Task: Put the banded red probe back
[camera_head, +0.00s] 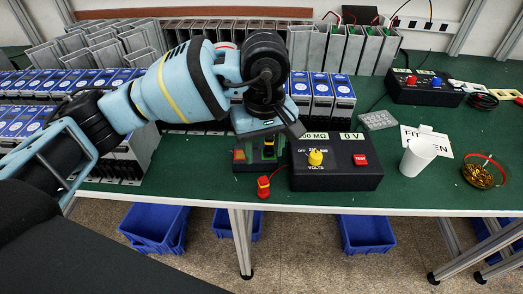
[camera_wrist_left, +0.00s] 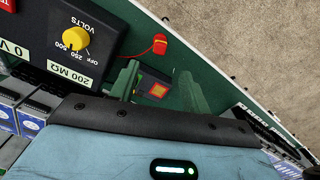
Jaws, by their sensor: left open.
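The red probe (camera_head: 263,187) lies at the bench's front edge, left of the black tester (camera_head: 335,172), with a red lead running toward the tester. A yellowish band seems to show on it in the head view. In the left wrist view the red probe (camera_wrist_left: 159,45) lies beyond the fingers, apart from them. My left gripper (camera_head: 262,150) is open and points down over a small dark block (camera_head: 250,167) with an orange-red square. In the wrist view the fingers (camera_wrist_left: 159,88) stand either side of this block (camera_wrist_left: 150,82), and no probe is between them. Contact is unclear.
Rows of blue-faced modules (camera_head: 332,97) stand behind and left. A white cylinder (camera_head: 417,157), a printed card (camera_head: 428,138) and a bowl of small brass-coloured parts (camera_head: 483,172) are at right. The bench's front edge is close to the probe. Blue bins (camera_head: 155,226) stand on the floor.

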